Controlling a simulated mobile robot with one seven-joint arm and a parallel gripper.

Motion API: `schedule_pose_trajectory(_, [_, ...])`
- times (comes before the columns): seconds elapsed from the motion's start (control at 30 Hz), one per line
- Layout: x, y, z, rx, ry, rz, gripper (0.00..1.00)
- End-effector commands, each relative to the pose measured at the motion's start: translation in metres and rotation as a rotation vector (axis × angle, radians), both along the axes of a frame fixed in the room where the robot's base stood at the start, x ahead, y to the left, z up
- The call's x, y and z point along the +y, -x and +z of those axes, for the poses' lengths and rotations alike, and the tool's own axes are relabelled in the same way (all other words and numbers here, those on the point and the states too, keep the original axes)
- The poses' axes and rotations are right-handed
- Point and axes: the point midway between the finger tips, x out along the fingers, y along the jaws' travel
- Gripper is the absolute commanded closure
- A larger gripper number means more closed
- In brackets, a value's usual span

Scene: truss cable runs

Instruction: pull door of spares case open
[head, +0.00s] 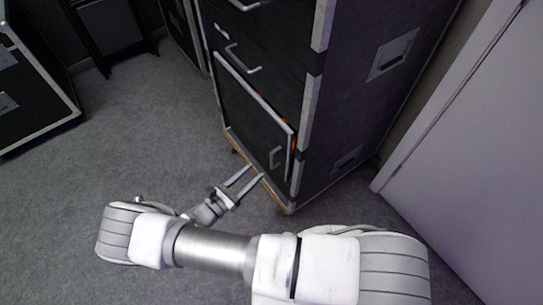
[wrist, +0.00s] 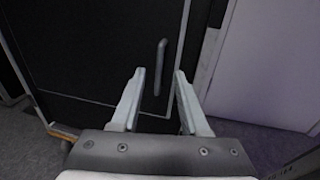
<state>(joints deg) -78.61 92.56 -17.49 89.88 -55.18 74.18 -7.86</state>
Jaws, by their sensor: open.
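The spares case (head: 350,100) is a tall black case with silver edges. Its door (head: 246,118) is the black lower panel, below the drawers. Small orange slivers show at the door's upper right edge; I cannot tell if it stands slightly ajar. The upright bar handle (head: 275,157) is near the door's right edge. My gripper (head: 256,171) is open and empty, low in front of the door. In the wrist view, the handle (wrist: 160,67) appears between the open fingertips (wrist: 160,72), beyond them and not gripped. The door (wrist: 85,45) fills much of that view.
Drawers with bar handles (head: 243,60) sit above the door. A pale wall or panel (head: 465,160) stands close on the right. Another black case (head: 30,85) is at the far left. Open grey carpet (head: 140,125) lies left of the case.

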Motion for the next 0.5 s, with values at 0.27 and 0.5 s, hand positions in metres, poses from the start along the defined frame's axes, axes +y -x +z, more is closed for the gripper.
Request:
schedule_pose_trajectory(0.27, [-0.042, -0.041, -0.001, 0.000, 0.001, -0.003, 0.55])
schedule_pose_trajectory(0.5, [-0.062, -0.062, -0.001, 0.000, 0.000, -0.001, 0.55])
